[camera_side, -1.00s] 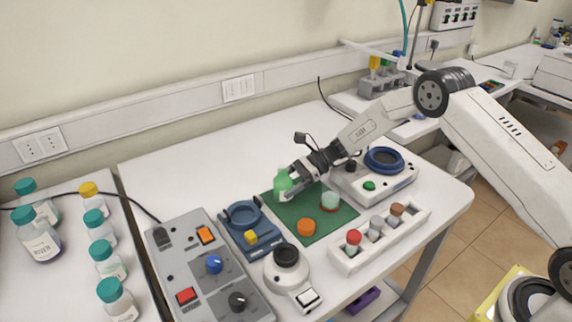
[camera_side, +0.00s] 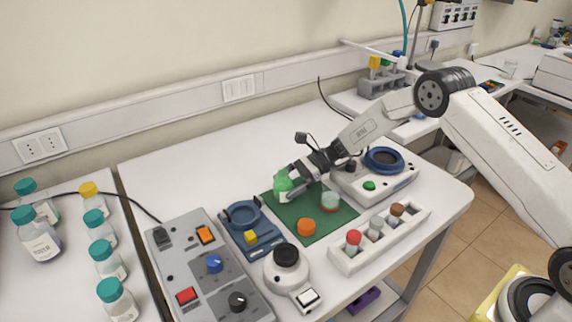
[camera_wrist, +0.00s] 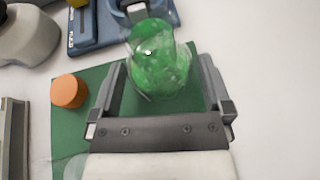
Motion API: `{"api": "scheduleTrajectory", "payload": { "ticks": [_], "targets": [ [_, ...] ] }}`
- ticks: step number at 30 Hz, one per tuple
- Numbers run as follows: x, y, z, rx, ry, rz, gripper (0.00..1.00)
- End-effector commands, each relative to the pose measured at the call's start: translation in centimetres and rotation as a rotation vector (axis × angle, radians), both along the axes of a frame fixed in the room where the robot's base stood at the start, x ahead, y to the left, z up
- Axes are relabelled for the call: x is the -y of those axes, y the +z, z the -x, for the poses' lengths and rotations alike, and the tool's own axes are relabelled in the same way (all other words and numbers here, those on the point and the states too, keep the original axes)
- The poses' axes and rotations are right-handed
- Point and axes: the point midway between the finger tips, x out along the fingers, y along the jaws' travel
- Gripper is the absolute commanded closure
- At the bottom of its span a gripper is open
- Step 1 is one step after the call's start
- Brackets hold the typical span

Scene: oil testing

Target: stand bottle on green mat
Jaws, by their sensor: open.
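In the wrist view the green bottle (camera_wrist: 160,62) is seen from above, between and just beyond the fingertips. My gripper (camera_side: 290,184) reaches in from the right, low over the mat; in the wrist view its jaws (camera_wrist: 162,72) are open on either side of the bottle. Whether a finger touches the glass I cannot tell. The mat also shows in the wrist view (camera_wrist: 70,128) under the gripper.
An orange cap (camera_side: 306,227) and a small glass with reddish liquid (camera_side: 330,201) are on the mat. A blue device (camera_side: 245,238) stands left, a white rack with vials (camera_side: 350,263) in front, a white hotplate-like device (camera_side: 392,189) right. Table behind the mat is clear.

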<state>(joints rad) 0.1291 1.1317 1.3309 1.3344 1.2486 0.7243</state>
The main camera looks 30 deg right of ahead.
Motion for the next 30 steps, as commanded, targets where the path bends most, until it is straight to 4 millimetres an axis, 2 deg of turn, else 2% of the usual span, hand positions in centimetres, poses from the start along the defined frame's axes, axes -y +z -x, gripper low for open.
{"api": "scheduleTrajectory", "payload": {
  "ticks": [15, 21, 30],
  "targets": [
    [5.7, 2.4, 0.8, 0.001, -0.003, 0.000, 0.00],
    [6.6, 2.8, 1.0, 0.000, -0.001, 0.000, 0.00],
    [6.6, 2.8, 1.1, 0.000, -0.001, 0.000, 0.00]
  ]
}}
